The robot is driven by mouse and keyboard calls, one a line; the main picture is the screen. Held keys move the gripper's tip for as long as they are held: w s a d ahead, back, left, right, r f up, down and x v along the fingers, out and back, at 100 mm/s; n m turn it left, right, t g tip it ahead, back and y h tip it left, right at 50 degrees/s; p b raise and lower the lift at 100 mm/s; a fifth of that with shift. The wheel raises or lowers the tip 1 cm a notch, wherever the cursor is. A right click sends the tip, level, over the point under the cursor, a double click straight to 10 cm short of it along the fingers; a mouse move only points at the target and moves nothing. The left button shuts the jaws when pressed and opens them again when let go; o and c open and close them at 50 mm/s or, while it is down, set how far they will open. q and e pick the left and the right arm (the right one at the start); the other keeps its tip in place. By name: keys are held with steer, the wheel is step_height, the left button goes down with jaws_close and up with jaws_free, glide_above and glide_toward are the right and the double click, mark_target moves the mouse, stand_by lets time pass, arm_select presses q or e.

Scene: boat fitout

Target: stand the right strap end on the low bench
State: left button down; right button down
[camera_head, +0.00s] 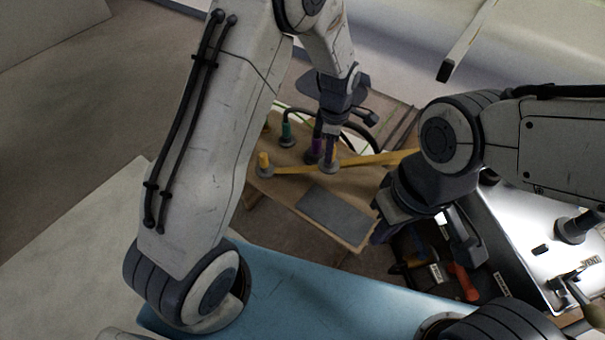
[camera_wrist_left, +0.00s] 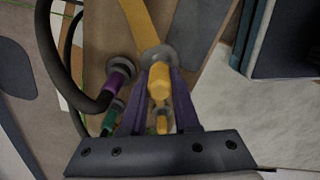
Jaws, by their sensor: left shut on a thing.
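The low bench (camera_head: 350,233) is a wooden top in the middle of the head view. A yellow strap (camera_head: 385,158) runs across it, and also shows in the left wrist view (camera_wrist_left: 137,18). My left gripper (camera_head: 330,153) is over the bench, its purple fingers shut on a yellow strap end (camera_wrist_left: 158,80) with a grey round base (camera_head: 331,167). The base appears at bench height; I cannot tell whether it touches. Another yellow end (camera_head: 263,160) stands upright at the bench's left. My right gripper (camera_head: 383,232) is right of the bench; its opening is unclear.
A green plug (camera_head: 286,130) and a purple plug (camera_head: 316,146) with black hoses stand close to my left gripper. A dark mat (camera_head: 336,216) lies on the bench. A blue surface (camera_head: 310,293) is in front. A tool tray (camera_head: 512,228) lies right.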

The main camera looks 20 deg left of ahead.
arm_select(q)
steer(key=s+a+f+b, duration=0.1)
steer(key=a+f+b, duration=0.1)
steer(key=a+f, duration=0.1)
steer(key=s+a+f+b, duration=0.1)
steer(key=a+f+b, duration=0.1)
steer(key=a+f, duration=0.2)
steer(key=s+a+f+b, duration=0.1)
steer(key=a+f+b, duration=0.1)
steer(key=a+f, duration=0.1)
steer(key=shift+s+a+f, duration=0.1)
steer(key=shift+a+f, duration=0.05)
steer(key=shift+a, duration=0.1)
steer(key=shift+f, duration=0.1)
steer(key=shift+f, duration=0.2)
steer(key=c, duration=0.7)
jaws_free()
steer(key=shift+o, duration=0.2)
steer(key=shift+r, duration=0.1)
